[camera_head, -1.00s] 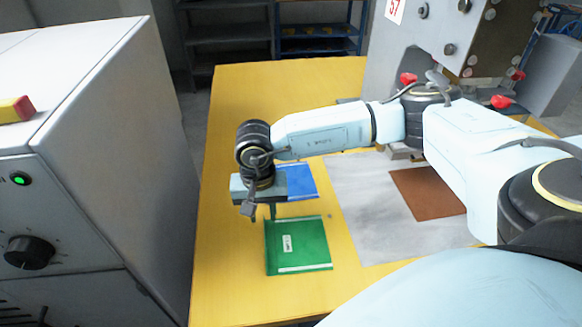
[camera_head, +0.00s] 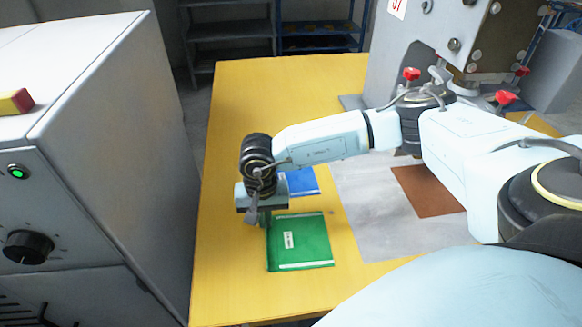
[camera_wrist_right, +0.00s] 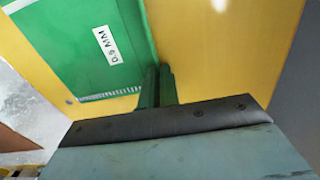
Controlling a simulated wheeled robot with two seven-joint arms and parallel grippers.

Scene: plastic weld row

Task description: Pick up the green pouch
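The green pouch (camera_head: 302,247) lies on the yellow table, with a small white label and a pale strip along its near edge. It also shows in the right wrist view (camera_wrist_right: 75,45), its label readable in part. My right gripper (camera_head: 265,222) points down at the pouch's far left corner. In the right wrist view my right gripper's fingers (camera_wrist_right: 159,72) are close together, one on each side of the pouch's edge, and look shut on it. The pouch still looks flat on the table. My left gripper is not in view.
A blue pouch (camera_head: 302,182) lies just behind, partly hidden by my right gripper. A grey sheet (camera_head: 370,220) with a brown piece (camera_head: 428,190) lies to the right. A white cabinet (camera_head: 100,150) stands left of the table (camera_head: 225,270). A machine (camera_head: 400,65) stands at the back right.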

